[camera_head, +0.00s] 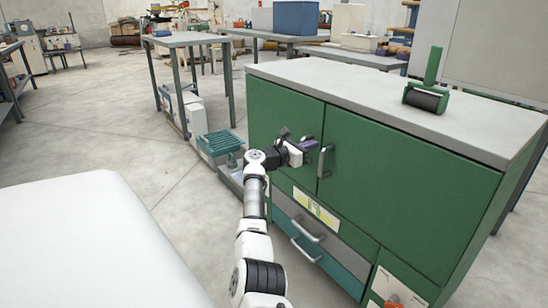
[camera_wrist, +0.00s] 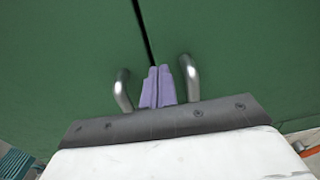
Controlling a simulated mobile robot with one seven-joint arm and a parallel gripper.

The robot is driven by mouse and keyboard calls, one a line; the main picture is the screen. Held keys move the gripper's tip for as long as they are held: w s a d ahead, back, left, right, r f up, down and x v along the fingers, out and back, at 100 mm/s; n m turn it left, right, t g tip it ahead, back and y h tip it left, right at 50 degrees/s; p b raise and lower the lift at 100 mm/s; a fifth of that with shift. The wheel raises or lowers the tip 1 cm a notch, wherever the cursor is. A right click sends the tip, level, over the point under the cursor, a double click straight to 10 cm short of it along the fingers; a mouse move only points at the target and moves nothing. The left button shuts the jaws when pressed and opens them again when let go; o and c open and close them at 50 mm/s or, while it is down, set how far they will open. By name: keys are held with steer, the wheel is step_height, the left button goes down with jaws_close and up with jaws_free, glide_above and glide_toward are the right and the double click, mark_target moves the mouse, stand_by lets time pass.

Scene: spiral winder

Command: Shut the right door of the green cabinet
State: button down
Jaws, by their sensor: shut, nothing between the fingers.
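The green cabinet stands at the right in the head view, with a grey top (camera_head: 400,105). Its right door (camera_head: 410,190) looks flush with the front, and a thin dark seam parts it from the left door (camera_head: 280,115). The right door's handle (camera_head: 324,162) is a silver bar; it also shows in the wrist view (camera_wrist: 190,78). The left door's handle (camera_wrist: 122,90) shows in the wrist view. My gripper (camera_head: 308,145) has purple fingers, shut and empty. In the wrist view the fingers (camera_wrist: 157,80) point at the seam between the two handles. Whether they touch the doors I cannot tell.
Below the doors are a grey drawer (camera_head: 325,237) and a teal drawer (camera_head: 325,265) with silver handles. A green roller tool (camera_head: 428,95) lies on the cabinet top. A teal crate (camera_head: 220,143) and a table (camera_head: 185,40) stand to the left.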

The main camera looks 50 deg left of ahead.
steer(key=s+a+p, duration=0.1)
steer(key=s, duration=0.9)
steer(key=shift+s, duration=0.4)
